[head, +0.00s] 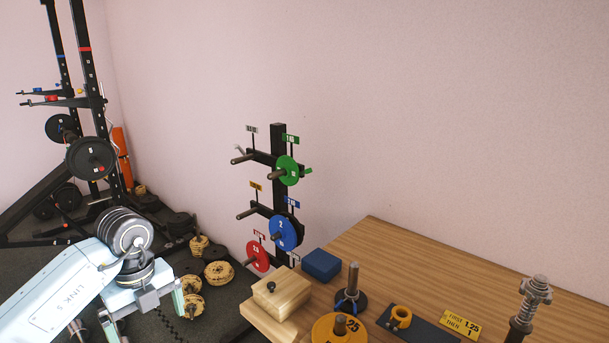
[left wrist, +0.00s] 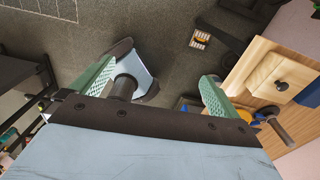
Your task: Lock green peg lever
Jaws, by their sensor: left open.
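The green plate (head: 287,170) hangs on the upper right peg of the black plate rack (head: 279,200). A small green lever (head: 308,171) sticks out just right of the plate on that peg. A green label (head: 291,139) stands above it. My left gripper (head: 145,318) is at the lower left in the head view, low and left of the rack, well apart from the lever. In the left wrist view my left gripper (left wrist: 160,78) shows its two green fingers spread apart. I see no plate or lever between them. My right gripper is not in view.
The rack also holds a blue plate (head: 284,233) and a red plate (head: 257,256). A wooden table (head: 430,255) at right bears a wooden box (head: 281,293), a blue block (head: 321,265) and upright posts. Yellow plates (head: 219,273) and dumbbells lie on the floor.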

